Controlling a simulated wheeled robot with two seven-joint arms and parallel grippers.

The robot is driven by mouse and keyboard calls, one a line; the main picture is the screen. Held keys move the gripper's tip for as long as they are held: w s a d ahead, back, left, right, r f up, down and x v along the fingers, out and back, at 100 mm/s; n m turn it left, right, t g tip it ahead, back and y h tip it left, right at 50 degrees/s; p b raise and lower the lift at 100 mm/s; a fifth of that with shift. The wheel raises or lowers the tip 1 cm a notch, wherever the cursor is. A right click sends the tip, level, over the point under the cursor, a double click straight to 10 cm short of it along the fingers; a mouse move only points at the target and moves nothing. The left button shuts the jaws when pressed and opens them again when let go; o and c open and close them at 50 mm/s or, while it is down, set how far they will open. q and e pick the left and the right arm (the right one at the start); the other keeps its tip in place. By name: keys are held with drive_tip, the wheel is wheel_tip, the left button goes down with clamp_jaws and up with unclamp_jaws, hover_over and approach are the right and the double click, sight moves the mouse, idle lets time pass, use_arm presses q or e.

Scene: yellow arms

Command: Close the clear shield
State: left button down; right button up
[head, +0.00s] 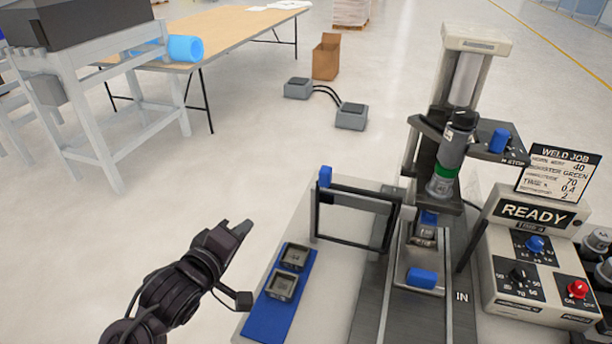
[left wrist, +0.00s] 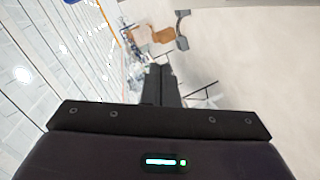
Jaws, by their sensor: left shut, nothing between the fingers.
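The clear shield (head: 354,190) is a dark frame with a see-through pane. It stands upright at the left of the welding press, swung out to the side, with a blue handle (head: 325,177) at its upper left corner. My left gripper (head: 240,230) is in the air to the left of the shield, apart from it, shut and empty. Its shut fingers also show in the left wrist view (left wrist: 161,85), pointing away over the floor. My right gripper is in neither view.
The welding press (head: 463,80) stands behind a sliding fixture with a blue handle (head: 422,278). A blue mat (head: 268,318) with two square parts lies at the table's front left. A control box (head: 540,262) reading READY is at right. Open floor lies left of the table.

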use_arm(q)
drive_tip(key=w+d+r+n+t+h, duration=0.1)
drive_tip(key=w+d+r+n+h, duration=0.1)
drive_tip(key=d+r+h, duration=0.3)
drive_tip(key=w+d+r+p, duration=0.1)
drive_tip(key=w+d+p, duration=0.2)
drive_tip(key=w+d, duration=0.3)
drive_tip(key=shift+w+d+r+n+y+p, duration=0.2)
drive_tip(key=shift+w+d+n+y+p, duration=0.15)
drive_tip(key=shift+d, duration=0.3)
